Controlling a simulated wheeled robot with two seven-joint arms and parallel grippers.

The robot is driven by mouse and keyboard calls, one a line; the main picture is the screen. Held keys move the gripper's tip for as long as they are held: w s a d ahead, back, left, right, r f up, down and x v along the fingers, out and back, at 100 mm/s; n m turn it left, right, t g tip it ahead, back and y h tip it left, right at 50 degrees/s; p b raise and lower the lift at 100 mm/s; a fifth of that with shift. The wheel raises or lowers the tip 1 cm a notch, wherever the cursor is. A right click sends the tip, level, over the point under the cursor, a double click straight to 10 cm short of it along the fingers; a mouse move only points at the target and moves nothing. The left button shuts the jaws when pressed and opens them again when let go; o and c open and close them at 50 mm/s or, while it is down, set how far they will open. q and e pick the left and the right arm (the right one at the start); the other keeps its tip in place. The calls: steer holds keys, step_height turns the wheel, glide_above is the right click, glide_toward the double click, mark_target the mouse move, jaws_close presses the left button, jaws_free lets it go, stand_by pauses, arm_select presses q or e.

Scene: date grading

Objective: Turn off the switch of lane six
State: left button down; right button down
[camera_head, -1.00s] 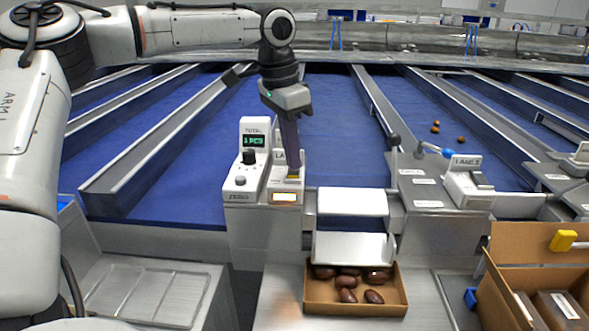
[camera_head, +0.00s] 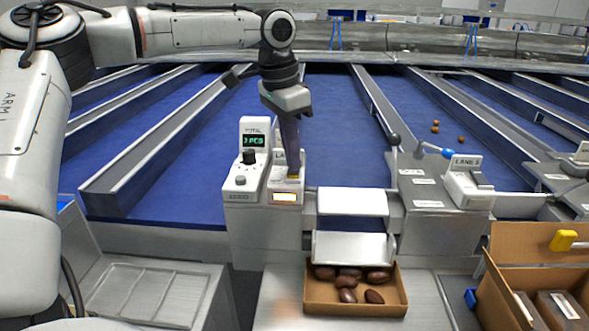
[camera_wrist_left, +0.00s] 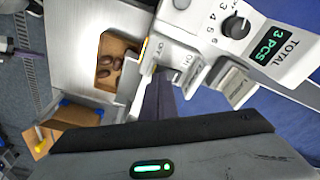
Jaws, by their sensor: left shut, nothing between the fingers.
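The switch box (camera_head: 284,186) with a partly hidden LANE label stands left of centre, with a lit orange window on its front. My left gripper (camera_head: 292,174) is shut and empty, pointing down at the top of this box. Its fingers cover the rocker in the head view, so I cannot tell the switch position. In the left wrist view the shut fingertips (camera_wrist_left: 160,88) are at the white switch housing (camera_wrist_left: 172,58), which has ON markings; contact is unclear.
A counter unit (camera_head: 247,160) with a black knob stands directly left of the switch box; its display reads 3 PCS in the wrist view. A carton (camera_head: 355,309) of dates sits below the chute. Another lane's switch (camera_head: 470,187) is at right.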

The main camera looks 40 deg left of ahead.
arm_select(q)
steer(key=shift+f, duration=0.6)
step_height(320, 180, up, 7)
stand_by(1.0)
stand_by(0.5)
